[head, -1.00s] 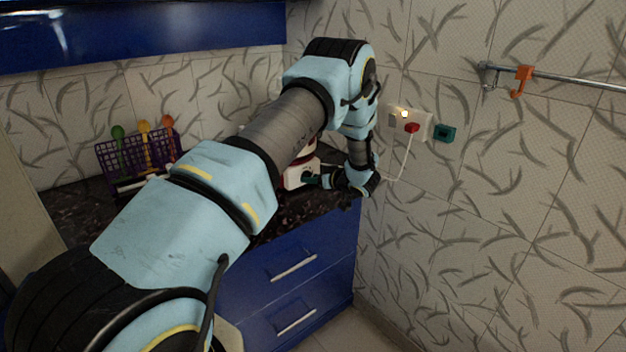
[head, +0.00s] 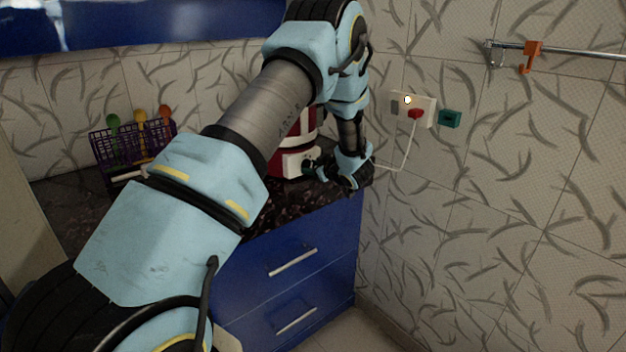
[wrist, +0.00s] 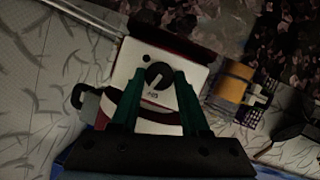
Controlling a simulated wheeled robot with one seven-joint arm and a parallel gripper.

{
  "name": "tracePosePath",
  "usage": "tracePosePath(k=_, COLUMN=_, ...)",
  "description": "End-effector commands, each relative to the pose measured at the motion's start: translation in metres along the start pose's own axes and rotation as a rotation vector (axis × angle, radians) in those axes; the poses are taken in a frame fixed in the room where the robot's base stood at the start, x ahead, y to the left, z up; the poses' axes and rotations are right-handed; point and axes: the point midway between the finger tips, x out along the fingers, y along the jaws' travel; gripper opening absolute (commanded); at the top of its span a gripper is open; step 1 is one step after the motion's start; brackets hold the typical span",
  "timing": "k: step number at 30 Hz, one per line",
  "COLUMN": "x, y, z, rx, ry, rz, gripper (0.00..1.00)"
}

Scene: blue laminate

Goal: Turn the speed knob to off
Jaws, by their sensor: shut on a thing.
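The speed knob (wrist: 159,74) is a round black knob on the white front panel (wrist: 127,67) of a red and white appliance, seen in the wrist view. The appliance (head: 276,162) stands on the counter in the head view, partly hidden behind my arm. My gripper (wrist: 156,80) has its green fingers on either side of the knob and is shut on it. In the head view my gripper (head: 312,168) is at the front of the appliance, and the knob is hidden there. I cannot read which setting the knob points to.
A purple rack (head: 128,147) with colourful utensils stands at the back left of the dark counter (head: 275,212). A wall socket (head: 394,106) with a red plug (head: 415,113) and white cord is right of my arm. Blue drawers (head: 290,285) are below.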

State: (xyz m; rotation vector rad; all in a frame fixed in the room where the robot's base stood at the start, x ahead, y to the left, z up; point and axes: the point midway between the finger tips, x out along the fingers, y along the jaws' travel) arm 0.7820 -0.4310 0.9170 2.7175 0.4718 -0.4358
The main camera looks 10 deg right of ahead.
Motion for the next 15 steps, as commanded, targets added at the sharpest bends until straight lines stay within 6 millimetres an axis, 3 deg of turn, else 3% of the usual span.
tracePosePath(k=2, x=0.0028, y=-0.0032, z=0.0074, rx=-0.055, ry=0.003, rz=0.023, gripper=0.0)
tracePosePath(k=15, x=0.0015, y=-0.0037, z=0.0036, rx=-0.262, ry=0.012, rz=0.106, gripper=0.0)
